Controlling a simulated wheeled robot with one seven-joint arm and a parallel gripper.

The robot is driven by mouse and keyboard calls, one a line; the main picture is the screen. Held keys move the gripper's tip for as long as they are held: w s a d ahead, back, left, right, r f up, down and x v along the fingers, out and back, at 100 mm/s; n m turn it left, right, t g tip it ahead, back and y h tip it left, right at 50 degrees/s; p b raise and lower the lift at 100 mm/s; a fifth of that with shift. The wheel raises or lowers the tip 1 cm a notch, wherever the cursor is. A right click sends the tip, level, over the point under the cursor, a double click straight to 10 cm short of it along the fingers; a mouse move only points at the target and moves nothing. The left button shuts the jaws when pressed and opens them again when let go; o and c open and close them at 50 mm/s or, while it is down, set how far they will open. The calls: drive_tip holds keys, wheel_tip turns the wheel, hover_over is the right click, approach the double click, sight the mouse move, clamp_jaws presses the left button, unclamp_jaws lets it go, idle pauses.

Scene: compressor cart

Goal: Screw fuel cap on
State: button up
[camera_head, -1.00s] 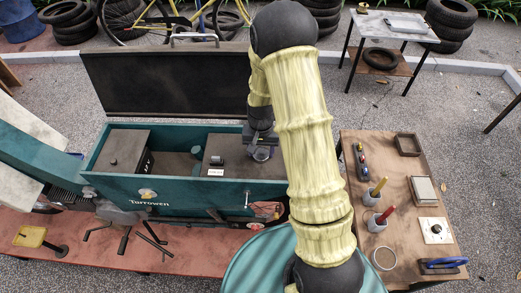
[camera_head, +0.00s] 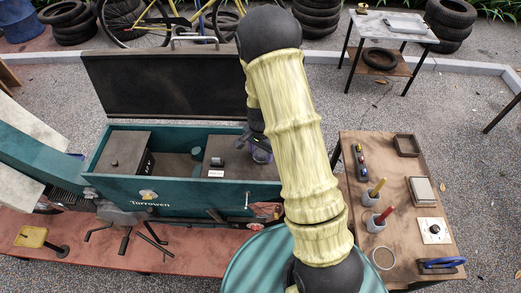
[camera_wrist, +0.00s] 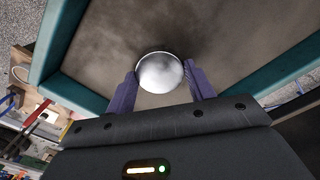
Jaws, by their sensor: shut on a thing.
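A round silver cap (camera_wrist: 160,73) sits between the two purple fingers of my gripper (camera_wrist: 162,84) in the wrist view, and the gripper is shut on it. Behind it lies the brown top of the tank inside the teal Torrowen compressor box. In the head view my gripper (camera_head: 259,150) is low over the right end of the open box (camera_head: 180,190), partly covered by my arm. The cap cannot be made out there. The filler opening is hidden, so I cannot tell whether the cap is seated on it.
The box's dark lid (camera_head: 165,83) stands open behind it. A wooden bench (camera_head: 398,200) with pots, trays and tools is at the right. Teal walls surround the gripper closely. Open gravel lies beyond the bench.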

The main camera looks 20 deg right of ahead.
drive_tip(key=shift+w+r, duration=0.1)
drive_tip(key=shift+m+p, duration=0.35)
drive_tip(key=shift+m, duration=0.45)
drive_tip(key=shift+c, duration=0.2)
drive_tip(key=shift+m, duration=0.9)
drive_tip(key=c, duration=0.3)
drive_tip(key=o, duration=1.6)
drive_tip(key=shift+a, duration=0.1)
drive_tip(key=shift+c, duration=0.2)
drive_tip(key=o, duration=0.4)
drive_tip(key=shift+n, duration=1.7)
drive_tip(key=n+b, duration=0.1)
drive_tip(key=n, duration=0.2)
